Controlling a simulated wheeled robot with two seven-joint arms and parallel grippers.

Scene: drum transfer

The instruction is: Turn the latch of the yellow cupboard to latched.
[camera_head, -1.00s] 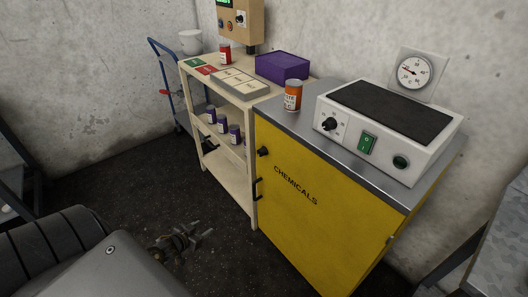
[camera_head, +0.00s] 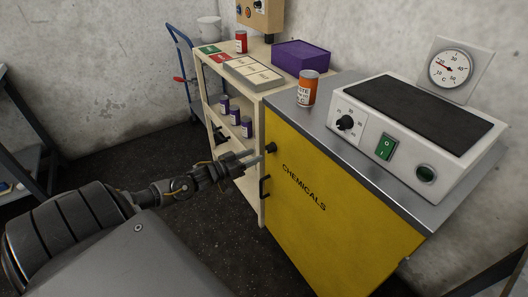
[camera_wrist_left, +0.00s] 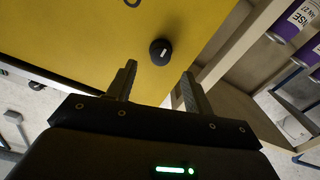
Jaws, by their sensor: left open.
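The yellow cupboard (camera_head: 335,220) marked CHEMICALS stands at the right, its door shut. Its latch is a round black knob (camera_head: 271,147) at the upper left of the door, above a black handle (camera_head: 264,187). In the left wrist view the knob (camera_wrist_left: 161,51) shows a short white mark; whether this means latched I cannot tell. My left gripper (camera_head: 250,158) is open and empty, just left of the knob. In the left wrist view the knob lies ahead, between the lines of the two fingers (camera_wrist_left: 159,72), apparently clear of them. My right gripper is not in view.
A grey-topped heater box (camera_head: 413,121) and an orange jar (camera_head: 307,88) stand on the cupboard. A cream shelf trolley (camera_head: 232,87) with purple-labelled bottles (camera_head: 234,117) and a purple box (camera_head: 303,57) stands close to its left. The floor in front is clear.

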